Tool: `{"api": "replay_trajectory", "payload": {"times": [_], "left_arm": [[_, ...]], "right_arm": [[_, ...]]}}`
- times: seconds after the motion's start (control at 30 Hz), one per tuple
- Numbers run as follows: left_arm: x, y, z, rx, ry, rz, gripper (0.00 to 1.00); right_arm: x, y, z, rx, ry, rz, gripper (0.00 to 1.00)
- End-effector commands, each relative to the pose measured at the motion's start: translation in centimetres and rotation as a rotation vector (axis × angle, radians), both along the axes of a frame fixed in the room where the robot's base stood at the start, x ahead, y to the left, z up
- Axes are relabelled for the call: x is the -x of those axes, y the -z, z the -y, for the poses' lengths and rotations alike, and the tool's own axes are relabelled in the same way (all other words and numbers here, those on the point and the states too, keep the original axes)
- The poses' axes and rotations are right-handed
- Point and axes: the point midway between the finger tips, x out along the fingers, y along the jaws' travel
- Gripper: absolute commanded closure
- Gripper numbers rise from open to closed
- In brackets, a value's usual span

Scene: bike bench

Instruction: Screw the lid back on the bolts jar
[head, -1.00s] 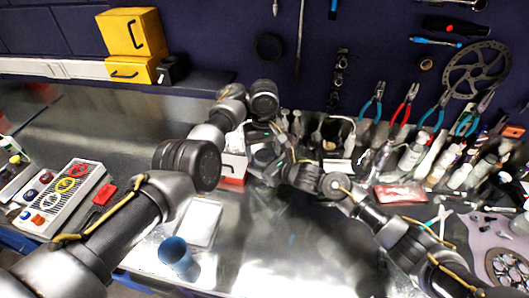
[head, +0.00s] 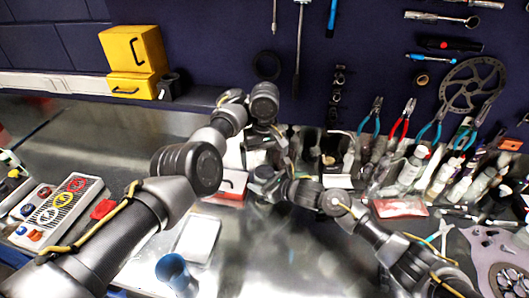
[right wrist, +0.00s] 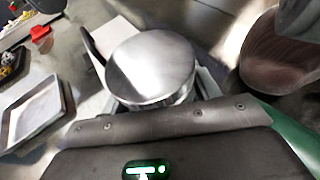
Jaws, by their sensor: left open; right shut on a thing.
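A round, shiny metal lid-like piece (right wrist: 150,65) shows at the jaws of my right gripper in the right wrist view, and the gripper is shut on it. I cannot tell whether a jar is under it. In the head view my right gripper (head: 262,180) is low over the bench, close in front of my left gripper (head: 272,150). My left gripper is open, its fingers partly hidden among the clutter behind. The bolts jar cannot be made out clearly. A brownish rounded thing (right wrist: 275,55) at the right of the wrist view is unclear.
A shallow tray (head: 197,240) and a blue cup (head: 174,270) stand on the near bench. A red-and-white box (head: 230,186) is beside the grippers. Bottles (head: 412,165) and a red packet (head: 400,207) crowd the right. The middle front bench is clear.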

Motion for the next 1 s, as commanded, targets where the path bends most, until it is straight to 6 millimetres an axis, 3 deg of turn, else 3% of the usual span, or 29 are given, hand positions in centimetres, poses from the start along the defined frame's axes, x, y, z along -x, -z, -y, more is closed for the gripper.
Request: {"api": "replay_trajectory", "payload": {"times": [0.63,1.0], "left_arm": [[0.0,-6.1,-0.1,-0.005,-0.001,0.002,0.0],[0.1,-10.8,0.2,0.003,0.0,0.001,0.0]], "right_arm": [[0.0,-0.1,0.0,-0.002,0.0,0.001,1.0],[0.0,-0.1,0.0,-0.002,0.0,0.001,1.0]]}}
